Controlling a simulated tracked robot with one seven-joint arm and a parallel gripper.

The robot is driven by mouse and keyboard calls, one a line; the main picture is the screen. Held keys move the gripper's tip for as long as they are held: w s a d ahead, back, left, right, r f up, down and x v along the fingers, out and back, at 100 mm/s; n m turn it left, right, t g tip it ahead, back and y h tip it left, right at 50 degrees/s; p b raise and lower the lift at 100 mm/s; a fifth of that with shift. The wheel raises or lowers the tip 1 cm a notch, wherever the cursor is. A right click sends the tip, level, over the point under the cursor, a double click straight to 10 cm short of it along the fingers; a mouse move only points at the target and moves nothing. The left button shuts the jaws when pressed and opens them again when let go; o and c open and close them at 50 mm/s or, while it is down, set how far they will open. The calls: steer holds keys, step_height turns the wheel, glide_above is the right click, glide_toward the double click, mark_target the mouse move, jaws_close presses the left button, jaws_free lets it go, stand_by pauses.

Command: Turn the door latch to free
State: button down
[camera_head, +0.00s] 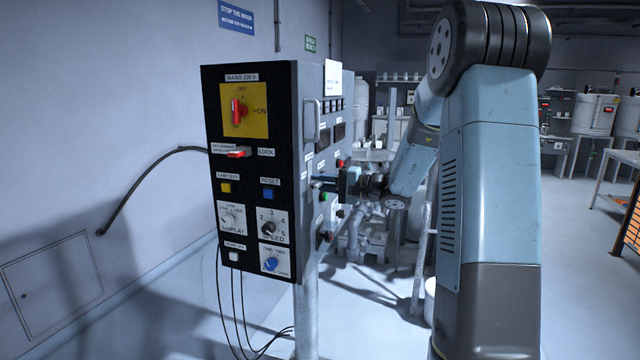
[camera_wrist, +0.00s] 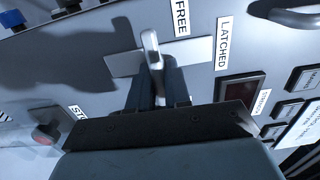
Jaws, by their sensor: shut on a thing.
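The door latch is a pale metal lever (camera_wrist: 152,52) on a light plate (camera_wrist: 188,56) on the panel. In the wrist view it stands nearly upright, leaning slightly left. The "FREE" label (camera_wrist: 181,17) is just right of its tip, and the "LATCHED" label (camera_wrist: 222,43) is farther right. My gripper (camera_wrist: 156,88) has one dark finger on each side of the lever and is shut on it. In the head view my gripper (camera_head: 326,181) is at the cabinet's right side face, and the lever cannot be made out there.
The black control cabinet (camera_head: 240,125) stands on a post, with switches and knobs on its front. A door handle (camera_head: 311,120) sticks out above my gripper. A red button (camera_wrist: 44,134) is at lower left in the wrist view. Cables hang below the cabinet.

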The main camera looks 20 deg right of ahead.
steer(key=shift+d+f, duration=0.1)
steer(key=c, duration=1.4)
jaws_free()
steer(key=shift+w, duration=0.1)
steer(key=o, duration=0.3)
steer(key=v, duration=1.3)
steer(key=shift+s+d, duration=0.3)
